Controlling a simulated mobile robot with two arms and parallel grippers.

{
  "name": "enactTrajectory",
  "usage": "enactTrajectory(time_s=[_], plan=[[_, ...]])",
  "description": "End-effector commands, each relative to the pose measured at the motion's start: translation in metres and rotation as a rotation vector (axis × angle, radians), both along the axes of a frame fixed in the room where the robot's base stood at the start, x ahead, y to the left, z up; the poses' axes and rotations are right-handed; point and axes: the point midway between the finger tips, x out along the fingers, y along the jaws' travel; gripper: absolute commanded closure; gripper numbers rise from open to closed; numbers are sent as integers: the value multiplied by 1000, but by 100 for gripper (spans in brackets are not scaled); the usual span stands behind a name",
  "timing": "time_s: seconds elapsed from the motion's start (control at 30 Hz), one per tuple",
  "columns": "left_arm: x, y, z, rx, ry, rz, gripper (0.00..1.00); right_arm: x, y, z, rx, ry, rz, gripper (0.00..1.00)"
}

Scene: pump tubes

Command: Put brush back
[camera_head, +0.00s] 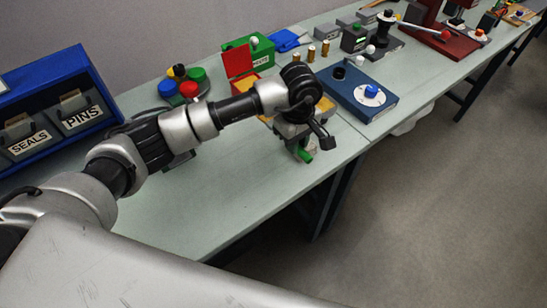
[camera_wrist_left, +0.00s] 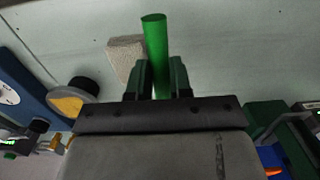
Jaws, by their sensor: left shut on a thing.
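My left gripper (camera_head: 303,146) is over the bench's front part and is shut on the brush. The brush's green handle (camera_head: 306,156) shows just below the gripper in the head view. In the left wrist view the green handle (camera_wrist_left: 155,45) stands out between the two dark fingers (camera_wrist_left: 160,80). A beige block (camera_wrist_left: 125,56) lies beside the handle in that view; I cannot tell whether it is part of the brush. The rest of the brush is hidden. My right gripper is not in view.
A blue plate (camera_head: 343,98) with a black cup (camera_head: 338,73) and a white-and-blue knob (camera_head: 371,92) lies right of the gripper. A blue rack (camera_head: 55,85) is at left. The bench's front (camera_head: 225,200) is clear.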

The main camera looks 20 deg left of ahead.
Motion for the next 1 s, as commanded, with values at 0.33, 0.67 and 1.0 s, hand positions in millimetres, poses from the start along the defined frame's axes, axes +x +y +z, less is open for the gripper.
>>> enactTrajectory(time_s=[0.33,0.67,1.0], plan=[[-26,41,-28,-2,0,0,100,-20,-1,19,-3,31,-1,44],[-26,41,-67,-2,2,0,100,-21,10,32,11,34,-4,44],[-26,41,-72,-2,-1,-1,100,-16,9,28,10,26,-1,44]])
